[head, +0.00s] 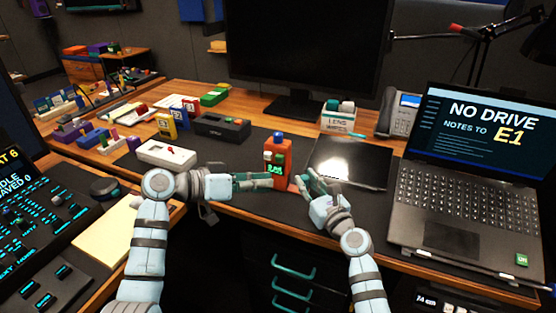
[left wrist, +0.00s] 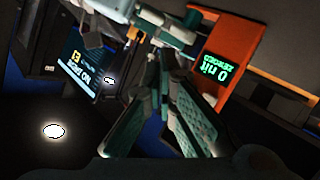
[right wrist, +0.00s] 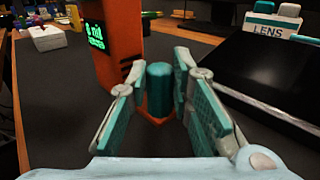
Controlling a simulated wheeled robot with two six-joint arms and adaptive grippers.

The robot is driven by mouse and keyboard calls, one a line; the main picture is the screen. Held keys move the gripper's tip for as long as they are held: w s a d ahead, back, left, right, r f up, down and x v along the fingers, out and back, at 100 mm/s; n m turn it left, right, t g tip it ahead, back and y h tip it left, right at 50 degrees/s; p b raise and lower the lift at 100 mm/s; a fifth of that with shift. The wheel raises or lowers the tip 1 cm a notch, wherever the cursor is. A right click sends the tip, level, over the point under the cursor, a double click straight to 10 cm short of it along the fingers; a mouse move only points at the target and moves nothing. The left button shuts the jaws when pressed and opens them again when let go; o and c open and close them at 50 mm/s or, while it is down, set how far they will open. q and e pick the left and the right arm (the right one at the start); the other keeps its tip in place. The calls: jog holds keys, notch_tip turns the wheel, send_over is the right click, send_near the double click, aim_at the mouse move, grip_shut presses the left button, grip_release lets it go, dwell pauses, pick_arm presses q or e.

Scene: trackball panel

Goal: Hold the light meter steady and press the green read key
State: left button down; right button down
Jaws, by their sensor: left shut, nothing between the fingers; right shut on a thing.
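The light meter (head: 287,157) is an orange upright device with a blue top and a lit green display. It stands on the dark desk mat. In the left wrist view the meter (left wrist: 236,38) appears upside down, its display reading "0 nit ZEROED". My right gripper (right wrist: 158,92) is shut on a teal upright cylinder (right wrist: 159,88) beside the meter's orange body (right wrist: 112,35), apparently its grip. My left gripper (head: 267,180) is shut and empty, its fingertips low in front of the meter; contact is unclear. I cannot make out the green read key.
A dark flat panel (head: 345,163) lies to the right, before the laptop (head: 462,190). A LENS box (head: 337,122) stands behind.

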pick_arm(q)
jog(key=shift+w+d, duration=0.25)
jog(key=shift+w, duration=0.4)
jog(key=shift+w+d, duration=0.3)
jog(key=shift+w, duration=0.35)
jog(key=shift+w+d, duration=0.25)
jog(key=shift+w, duration=0.4)
jog(key=shift+w+d, duration=0.15)
jog(key=shift+w, duration=0.2)
jog(key=shift+w+d, duration=0.15)
jog(key=shift+w, duration=0.3)
dwell(0.4)
jog(key=shift+s+a, duration=0.3)
jog(key=shift+s, duration=0.55)
jog(key=s, duration=0.1)
jog(key=s+a, duration=0.1)
jog(key=s, duration=0.1)
jog(key=s+a, duration=0.1)
jog(key=shift+s, duration=0.35)
